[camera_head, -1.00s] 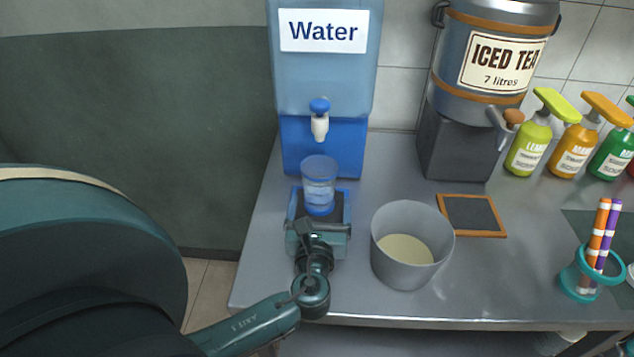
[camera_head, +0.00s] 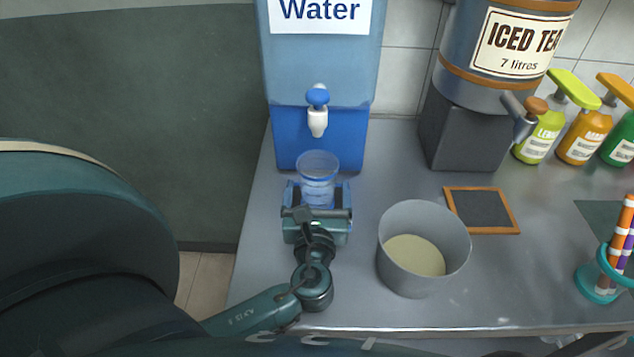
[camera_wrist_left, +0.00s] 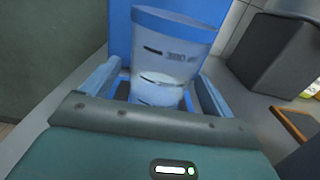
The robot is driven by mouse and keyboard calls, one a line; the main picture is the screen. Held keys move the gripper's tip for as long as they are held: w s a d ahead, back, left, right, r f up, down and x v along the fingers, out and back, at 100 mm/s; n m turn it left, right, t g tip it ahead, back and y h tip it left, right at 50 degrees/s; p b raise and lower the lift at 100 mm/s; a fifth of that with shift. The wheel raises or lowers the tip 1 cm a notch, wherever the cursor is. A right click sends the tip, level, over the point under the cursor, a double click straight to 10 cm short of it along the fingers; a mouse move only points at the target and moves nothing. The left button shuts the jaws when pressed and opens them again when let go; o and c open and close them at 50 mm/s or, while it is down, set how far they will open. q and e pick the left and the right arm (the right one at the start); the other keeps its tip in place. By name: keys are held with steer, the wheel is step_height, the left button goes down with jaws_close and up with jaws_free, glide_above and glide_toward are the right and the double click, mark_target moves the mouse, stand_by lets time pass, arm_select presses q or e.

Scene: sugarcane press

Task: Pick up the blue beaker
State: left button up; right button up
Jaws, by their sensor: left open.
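The blue beaker (camera_head: 318,172) is clear with a blue tint and stands upright under the tap of the water dispenser. In the left wrist view the beaker (camera_wrist_left: 170,60) shows dark marks and a pale band low on its wall. My left gripper (camera_head: 318,192) is open, with one finger on each side of the beaker's lower part. In the wrist view the fingers of the gripper (camera_wrist_left: 155,92) flank the beaker; I cannot tell whether they touch it. The beaker's base is hidden by the gripper. My right gripper is not in view.
The blue water dispenser (camera_head: 320,130) stands just behind the beaker. A grey bucket (camera_head: 424,250) with pale contents is close to the right of my left gripper. A framed slate (camera_head: 481,211), the iced tea urn (camera_head: 505,50) and several syrup bottles are farther right.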

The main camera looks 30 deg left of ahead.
arm_select(q)
steer(key=shift+c, duration=0.6)
steer(key=c, duration=1.1)
steer(key=shift+r, duration=0.15)
steer(key=shift+c, duration=0.2)
